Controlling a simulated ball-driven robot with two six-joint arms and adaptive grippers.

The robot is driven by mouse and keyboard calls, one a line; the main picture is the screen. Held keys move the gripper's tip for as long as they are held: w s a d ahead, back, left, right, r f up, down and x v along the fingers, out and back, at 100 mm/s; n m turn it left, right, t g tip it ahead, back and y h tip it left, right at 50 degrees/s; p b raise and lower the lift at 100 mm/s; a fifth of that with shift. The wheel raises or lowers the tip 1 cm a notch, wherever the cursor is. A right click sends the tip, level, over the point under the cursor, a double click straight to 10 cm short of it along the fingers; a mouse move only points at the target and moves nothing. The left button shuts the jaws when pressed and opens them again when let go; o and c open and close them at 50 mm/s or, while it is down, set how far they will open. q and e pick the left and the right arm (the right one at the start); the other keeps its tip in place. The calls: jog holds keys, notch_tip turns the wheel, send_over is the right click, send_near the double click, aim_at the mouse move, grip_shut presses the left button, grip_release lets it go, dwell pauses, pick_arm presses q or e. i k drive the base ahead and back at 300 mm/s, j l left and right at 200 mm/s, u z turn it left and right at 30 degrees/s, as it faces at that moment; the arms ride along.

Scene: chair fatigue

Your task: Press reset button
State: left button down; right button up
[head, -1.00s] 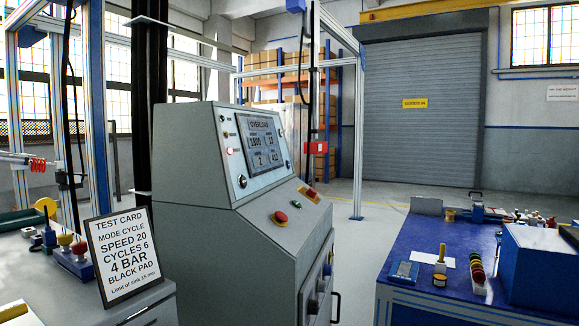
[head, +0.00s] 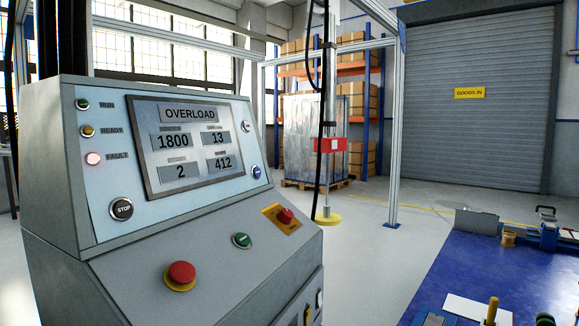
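The grey control console (head: 160,260) stands at the left and close, with its sloped panel facing me. Its screen (head: 188,147) reads OVERLOAD, with 1800, 13, 2 and 412. A blue button (head: 256,171) sits right of the screen's lower corner; its marking is too small to read. A black STOP button (head: 121,209) is at lower left, and a green button (head: 242,240) is on the lower slope. No button is clearly readable as reset. The FAULT lamp (head: 93,158) glows pinkish. Neither of my grippers is in view.
A red mushroom button (head: 181,272) on a yellow base and a red knob (head: 285,216) on a yellow plate sit on the console's lower slope. A blue-topped bench (head: 470,262) with tools is at right. Open floor lies between console and bench.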

aim_at(257, 172)
jog(key=i+l, duration=0.45)
jog(key=i+l+u, duration=0.1)
jog(key=i+l, duration=0.35)
jog(key=l, duration=0.15)
jog(key=i+l+u, duration=0.1)
jog(key=i+l, duration=0.3)
jog(key=l, duration=0.15)
